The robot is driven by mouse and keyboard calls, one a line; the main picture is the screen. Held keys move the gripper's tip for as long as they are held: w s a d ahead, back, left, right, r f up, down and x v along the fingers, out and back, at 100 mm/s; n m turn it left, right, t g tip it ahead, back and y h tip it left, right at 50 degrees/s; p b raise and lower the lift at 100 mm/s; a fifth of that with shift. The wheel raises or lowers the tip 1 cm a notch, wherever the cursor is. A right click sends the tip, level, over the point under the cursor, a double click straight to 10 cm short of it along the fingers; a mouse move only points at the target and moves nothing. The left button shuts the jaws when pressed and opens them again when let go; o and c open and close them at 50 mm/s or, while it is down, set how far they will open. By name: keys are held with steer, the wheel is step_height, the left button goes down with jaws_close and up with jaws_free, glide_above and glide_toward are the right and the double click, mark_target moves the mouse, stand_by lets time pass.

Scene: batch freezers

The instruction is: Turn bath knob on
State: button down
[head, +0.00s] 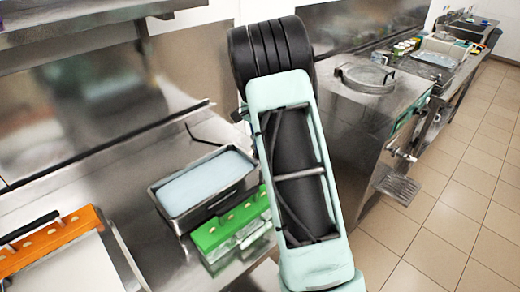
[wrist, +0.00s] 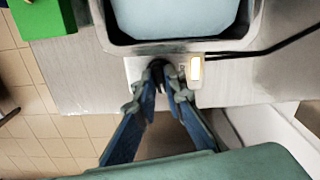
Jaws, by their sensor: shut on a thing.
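The bath is a metal tub (head: 172,218) with a pale blue surface, on the steel counter in the head view. In the wrist view its near rim (wrist: 180,47) crosses the top. My gripper (wrist: 160,80) is at the front of the bath, just below that rim. Its blue fingers converge and are shut on a small dark part at the bath's front, which looks like the bath knob; the fingertips mostly hide it, and its turn angle cannot be read. A small lit cream switch (wrist: 196,69) sits just right of the fingertips. In the head view my arm hides the gripper.
A green unit (head: 215,233) stands beside the bath and shows at the wrist view's top left (wrist: 40,17). A black cable (wrist: 275,45) runs right from the bath. An orange unit (head: 45,240) is at left. A steel machine (head: 350,130) stands right; the tiled floor (head: 440,220) is clear.

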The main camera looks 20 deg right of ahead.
steer(key=shift+r+m, duration=0.1)
steer(key=shift+m, duration=0.9)
steer(key=c, duration=2)
jaws_free()
step_height(320, 180, up, 12)
